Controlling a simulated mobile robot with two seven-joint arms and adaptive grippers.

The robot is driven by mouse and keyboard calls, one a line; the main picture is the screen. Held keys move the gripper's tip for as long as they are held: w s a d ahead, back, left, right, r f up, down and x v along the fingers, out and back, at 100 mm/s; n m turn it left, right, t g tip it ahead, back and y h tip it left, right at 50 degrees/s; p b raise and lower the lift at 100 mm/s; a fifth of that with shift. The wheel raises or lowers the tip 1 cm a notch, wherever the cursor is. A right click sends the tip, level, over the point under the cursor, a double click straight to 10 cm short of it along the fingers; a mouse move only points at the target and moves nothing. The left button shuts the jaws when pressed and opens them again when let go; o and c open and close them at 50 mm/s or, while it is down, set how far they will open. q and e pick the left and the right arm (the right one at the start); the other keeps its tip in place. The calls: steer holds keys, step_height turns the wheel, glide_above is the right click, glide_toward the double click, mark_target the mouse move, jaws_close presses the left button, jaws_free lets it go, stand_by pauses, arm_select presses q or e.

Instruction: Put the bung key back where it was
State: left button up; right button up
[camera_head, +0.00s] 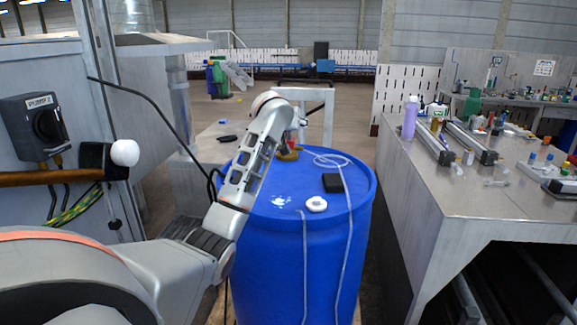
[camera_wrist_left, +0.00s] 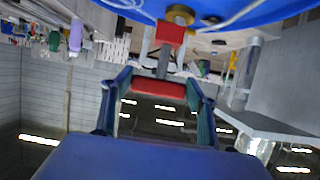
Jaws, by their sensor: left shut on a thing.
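In the left wrist view, which looks upside down, my left gripper (camera_wrist_left: 165,48) is shut on the bung key (camera_wrist_left: 170,33), a red part with a grey stem. A brass-yellow fitting (camera_wrist_left: 180,15) shows just past the red part, on the blue drum top. In the head view, my left arm reaches over the blue drum (camera_head: 310,250), and its wrist hides most of the gripper and key. The yellow fitting (camera_head: 288,155) shows beside the wrist. I cannot tell whether the key touches it. My right gripper is in neither view.
A white round cap (camera_head: 316,204), a black box (camera_head: 332,182) and clear tubing (camera_head: 347,235) are on the drum top. A metal bench (camera_head: 475,195) with bottles stands right. A black pump switch box (camera_head: 33,125) and white-tipped lever (camera_head: 124,153) are left.

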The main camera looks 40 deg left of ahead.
arm_select(q)
step_height(320, 180, down, 13)
steer(key=shift+f, duration=0.15)
stand_by(0.4)
steer(key=o, duration=1.2)
steer(key=shift+f, duration=0.1)
steer(key=v, duration=1.2)
